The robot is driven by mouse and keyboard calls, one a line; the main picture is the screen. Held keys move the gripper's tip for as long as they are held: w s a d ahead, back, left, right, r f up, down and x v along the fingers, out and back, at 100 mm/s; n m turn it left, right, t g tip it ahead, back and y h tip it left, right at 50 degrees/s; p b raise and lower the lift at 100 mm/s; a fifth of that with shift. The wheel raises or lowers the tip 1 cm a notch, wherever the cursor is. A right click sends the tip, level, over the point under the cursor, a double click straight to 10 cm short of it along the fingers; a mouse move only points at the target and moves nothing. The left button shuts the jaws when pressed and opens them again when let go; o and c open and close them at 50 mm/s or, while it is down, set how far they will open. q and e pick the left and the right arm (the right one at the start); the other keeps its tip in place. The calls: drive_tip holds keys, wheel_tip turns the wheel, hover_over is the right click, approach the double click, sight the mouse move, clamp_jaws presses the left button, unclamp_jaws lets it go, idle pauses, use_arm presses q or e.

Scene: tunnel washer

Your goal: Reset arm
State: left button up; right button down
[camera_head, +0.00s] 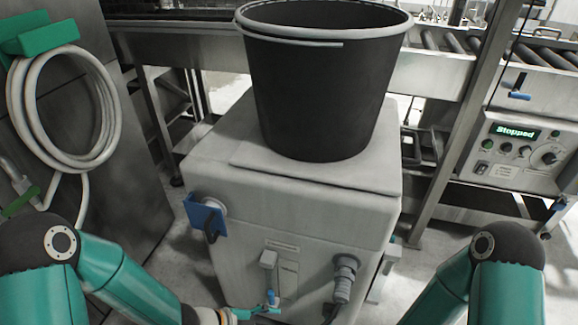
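My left arm comes in from the lower left and reaches to the bottom middle. What looks like my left gripper (256,312) shows small at the bottom edge, in front of the lower part of a white cabinet (225,165). It is close to a small blue handle (270,297) on the cabinet front; I cannot tell whether they touch or whether the fingers are open. My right arm is bent at the lower right, and its forearm runs down out of the picture. My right gripper is not in view.
A black bucket (320,95) stands on the white cabinet. A coiled white hose (105,105) hangs on the left panel. A control box with a "Stopped" display (515,132) and a roller conveyor (455,42) are at the right. Grey floor (450,260) shows right of the cabinet.

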use_arm(q)
drive_tip(key=s+a+f+n+g+y, duration=0.1)
drive_tip(key=s+a+f+n+y, duration=0.4)
drive_tip(key=n, duration=0.6)
drive_tip(key=s+a+f+n+g, duration=0.1)
drive_tip(key=s+a+f+n, duration=0.2)
drive_tip(key=f+n, duration=0.55)
wheel_tip(320, 180, up, 21)
drive_tip(key=n+p, duration=0.3)
drive_tip(key=p, duration=1.6)
drive_tip(key=shift+s+d+r, duration=0.15)
drive_tip(key=shift+s, duration=0.05)
drive_tip(key=c, duration=0.4)
drive_tip(key=shift+n, duration=0.25)
